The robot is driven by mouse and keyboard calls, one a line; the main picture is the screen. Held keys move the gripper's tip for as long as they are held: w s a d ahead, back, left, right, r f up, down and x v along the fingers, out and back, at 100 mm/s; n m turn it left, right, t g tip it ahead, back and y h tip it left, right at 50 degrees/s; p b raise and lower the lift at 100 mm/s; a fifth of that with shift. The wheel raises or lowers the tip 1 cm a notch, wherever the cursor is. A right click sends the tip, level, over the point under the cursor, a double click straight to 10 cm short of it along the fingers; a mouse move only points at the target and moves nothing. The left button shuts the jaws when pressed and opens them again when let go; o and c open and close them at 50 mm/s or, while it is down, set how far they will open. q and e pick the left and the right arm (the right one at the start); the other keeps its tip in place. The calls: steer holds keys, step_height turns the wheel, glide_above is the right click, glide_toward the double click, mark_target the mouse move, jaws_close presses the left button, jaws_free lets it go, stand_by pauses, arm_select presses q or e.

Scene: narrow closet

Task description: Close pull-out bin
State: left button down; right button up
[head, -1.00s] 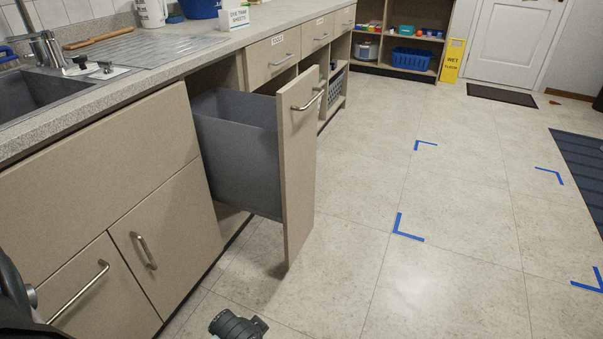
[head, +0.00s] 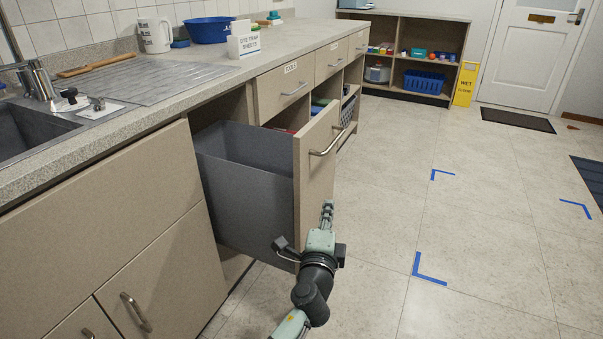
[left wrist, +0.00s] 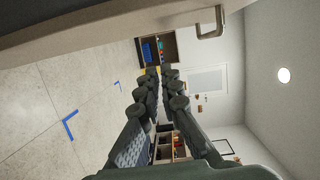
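The pull-out bin is a grey tub (head: 245,185) behind a beige front panel (head: 313,165), standing out from the counter cabinet. Its metal bar handle (head: 328,142) is near the top of the panel's outer face. My left gripper (head: 327,206) is in front of the panel's lower right part, below the handle. Its fingers look shut, with nothing between them; whether they touch the panel I cannot tell. In the left wrist view the fingertips (left wrist: 160,71) are close together. The panel (left wrist: 80,30) and handle (left wrist: 211,24) lie above them there. My right gripper is not in view.
A counter (head: 150,105) with sink, white jug (head: 154,35) and blue tub (head: 208,30) runs along the left. Beyond the bin are drawers (head: 288,88) and open shelves. The floor (head: 385,230) to the right is clear, with blue tape corners. A yellow sign (head: 466,84) stands far back.

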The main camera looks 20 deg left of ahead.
mark_target(319, 180)
arm_select(q)
steer(key=w+a, duration=0.2)
steer(key=w, duration=0.1)
steer(key=w+a+p, duration=0.1)
steer(key=w, duration=0.2)
steer(key=w+a, duration=0.2)
steer(key=w, duration=0.2)
steer(key=shift+a+r, duration=0.3)
steer(key=shift+r, duration=0.05)
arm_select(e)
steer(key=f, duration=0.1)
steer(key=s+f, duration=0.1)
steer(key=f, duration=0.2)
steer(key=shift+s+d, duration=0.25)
arm_select(q)
steer(key=shift+a, duration=0.1)
